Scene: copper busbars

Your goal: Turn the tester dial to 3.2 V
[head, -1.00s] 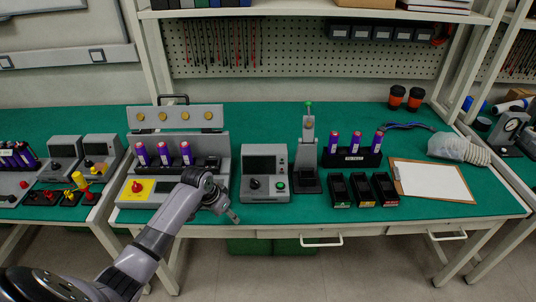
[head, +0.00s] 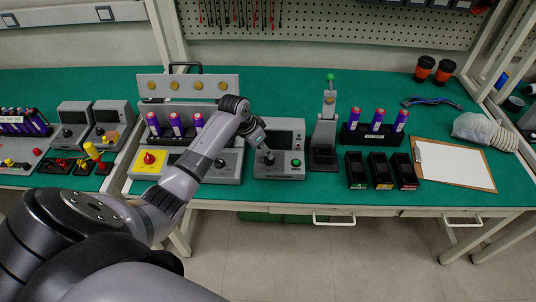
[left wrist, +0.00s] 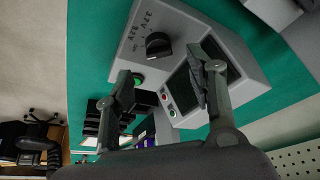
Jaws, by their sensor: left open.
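The tester (head: 294,135) is a grey box with a dark screen, standing at the front middle of the green bench. In the head view the dial (head: 269,159) is just below my left gripper (head: 263,146). In the left wrist view my left gripper (left wrist: 162,72) is open and empty, its two fingers apart over the tester's face. The dial lies beyond the fingertips, apart from them. My right gripper is not in view.
A green button (head: 296,162) is beside the dial. A grey fixture with a red knob on a yellow plate (head: 149,163) stands left of the tester. A press with a green-tipped lever (head: 330,77) stands to its right. Black bins (head: 381,171) and a clipboard (head: 455,164) are further right.

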